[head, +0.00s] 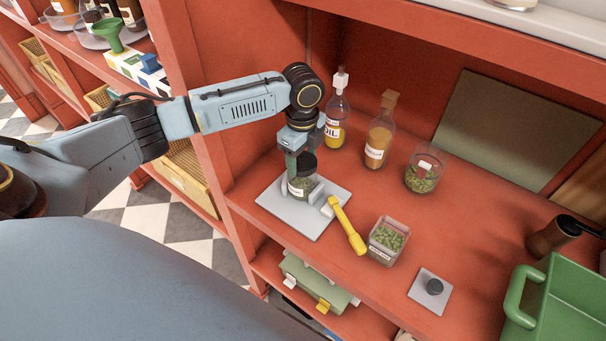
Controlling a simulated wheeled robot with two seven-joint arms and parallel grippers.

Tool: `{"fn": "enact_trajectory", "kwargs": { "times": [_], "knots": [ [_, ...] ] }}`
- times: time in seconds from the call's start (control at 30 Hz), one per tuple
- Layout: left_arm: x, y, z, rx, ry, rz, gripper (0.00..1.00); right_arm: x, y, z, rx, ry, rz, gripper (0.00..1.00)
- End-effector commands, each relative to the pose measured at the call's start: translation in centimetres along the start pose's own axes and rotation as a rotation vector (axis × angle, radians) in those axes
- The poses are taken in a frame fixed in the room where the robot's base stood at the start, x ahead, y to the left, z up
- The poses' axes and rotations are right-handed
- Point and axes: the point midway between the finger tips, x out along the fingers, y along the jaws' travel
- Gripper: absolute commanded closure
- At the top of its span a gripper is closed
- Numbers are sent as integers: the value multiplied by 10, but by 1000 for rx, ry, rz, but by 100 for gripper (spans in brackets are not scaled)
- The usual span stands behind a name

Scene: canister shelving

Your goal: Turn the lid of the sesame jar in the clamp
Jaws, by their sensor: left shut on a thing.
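The jar (302,188) stands upright in the clamp (290,217), a grey plate with a pale jaw block and a yellow handle (347,226) at its right. The gripper's fingers partly hide the lid and the jar's left side. My right gripper is not in view.
An oil bottle (336,110) and a corked bottle (379,140) stand behind the clamp. A round jar (422,175), a square green-filled container (386,242) and a small plate with a dark knob (429,292) lie right. A green crate (560,300) fills the front right corner.

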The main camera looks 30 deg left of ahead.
Motion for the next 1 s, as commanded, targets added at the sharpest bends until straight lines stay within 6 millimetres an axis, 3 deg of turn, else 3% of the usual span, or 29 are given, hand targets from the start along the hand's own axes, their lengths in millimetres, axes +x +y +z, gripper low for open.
{"fn": "enact_trajectory", "kwargs": {
  "times": [0.17,0.57,1.0],
  "knots": [
    [-1,1,0,-30,0,3,67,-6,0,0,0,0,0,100],
    [-3,1,0,-333,0,5,67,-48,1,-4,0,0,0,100],
    [2,1,-1,-943,-1,4,67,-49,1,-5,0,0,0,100]
  ]
}}
